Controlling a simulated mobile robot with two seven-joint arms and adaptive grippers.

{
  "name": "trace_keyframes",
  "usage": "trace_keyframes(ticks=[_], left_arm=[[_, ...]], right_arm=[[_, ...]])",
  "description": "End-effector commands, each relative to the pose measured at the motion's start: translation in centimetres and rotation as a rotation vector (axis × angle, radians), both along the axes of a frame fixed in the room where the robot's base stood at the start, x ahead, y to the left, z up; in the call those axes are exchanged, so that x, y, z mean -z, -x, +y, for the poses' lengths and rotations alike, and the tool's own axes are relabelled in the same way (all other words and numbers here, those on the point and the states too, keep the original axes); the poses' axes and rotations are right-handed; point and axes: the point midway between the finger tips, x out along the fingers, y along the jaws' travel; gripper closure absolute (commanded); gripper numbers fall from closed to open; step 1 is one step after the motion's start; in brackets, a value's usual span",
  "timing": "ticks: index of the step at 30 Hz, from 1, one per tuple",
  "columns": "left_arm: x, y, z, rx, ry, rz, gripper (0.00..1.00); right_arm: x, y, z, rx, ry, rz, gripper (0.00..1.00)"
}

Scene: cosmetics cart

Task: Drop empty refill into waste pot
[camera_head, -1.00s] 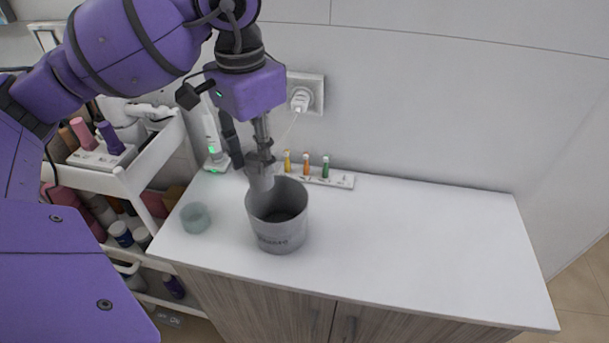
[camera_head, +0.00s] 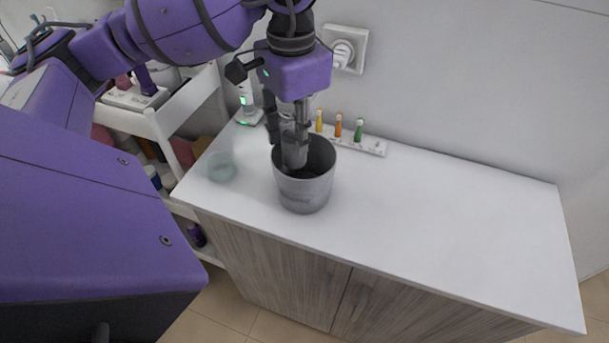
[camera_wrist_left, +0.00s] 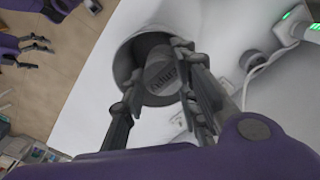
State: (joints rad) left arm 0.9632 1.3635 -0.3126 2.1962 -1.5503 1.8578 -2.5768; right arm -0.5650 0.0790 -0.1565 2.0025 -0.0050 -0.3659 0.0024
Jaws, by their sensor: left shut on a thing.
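The waste pot (camera_head: 305,192) is a grey round bucket standing on the white counter. My left gripper (camera_head: 291,135) points down over the pot and is shut on the empty refill (camera_head: 295,154), a grey cylinder. The refill's lower end is inside the pot's mouth, near its left side. In the left wrist view the refill's lettered round end (camera_wrist_left: 163,74) sits between the fingers, with the pot's rim (camera_wrist_left: 124,62) around it. My right gripper (camera_wrist_left: 42,55) shows at the left edge of that view, its dark fingers apart and empty.
A pale green glass jar (camera_head: 221,167) stands left of the pot. A white rack (camera_head: 368,145) with yellow, orange and green vials is behind it. A white device with a green light (camera_head: 246,108) stands at the back left. The counter's right side is clear.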

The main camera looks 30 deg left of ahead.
Motion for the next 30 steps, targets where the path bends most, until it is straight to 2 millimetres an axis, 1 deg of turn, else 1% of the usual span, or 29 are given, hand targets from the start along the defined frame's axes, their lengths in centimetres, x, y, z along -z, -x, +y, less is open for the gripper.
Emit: trace_keyframes(ticks=[6,7,11,20,23,26,29,30], left_arm=[[-0.1,0.0,0.0,0.0,0.0,-0.002,0.85],[-0.1,0.0,0.0,0.0,0.0,-0.002,0.68],[-0.1,0.0,0.0,0.0,0.0,-0.002,0.51],[-0.1,0.0,0.0,0.0,0.0,-0.002,0.5],[-0.6,-0.1,0.0,-0.001,-0.001,-0.004,0.5],[-1.9,-0.1,0.0,-0.001,-0.001,-0.006,0.5],[-3.9,-0.2,0.0,-0.001,-0.001,-0.008,0.5],[-4.9,-0.2,0.0,-0.001,0.0,-0.009,0.5]], right_arm=[[-0.1,-0.3,0.0,0.0,0.0,-0.004,0.0],[-0.1,-0.3,0.0,0.0,0.0,-0.004,0.0],[0.0,-0.2,0.0,0.001,-0.001,-0.002,0.0],[0.4,0.9,-0.2,0.005,0.002,0.019,0.0],[0.4,0.8,-0.2,0.005,0.001,0.017,0.0],[0.3,0.6,-0.1,0.004,0.001,0.014,0.0],[0.3,0.6,-0.1,0.003,0.001,0.012,0.0],[0.3,0.5,-0.1,0.003,0.0,0.011,0.0]])
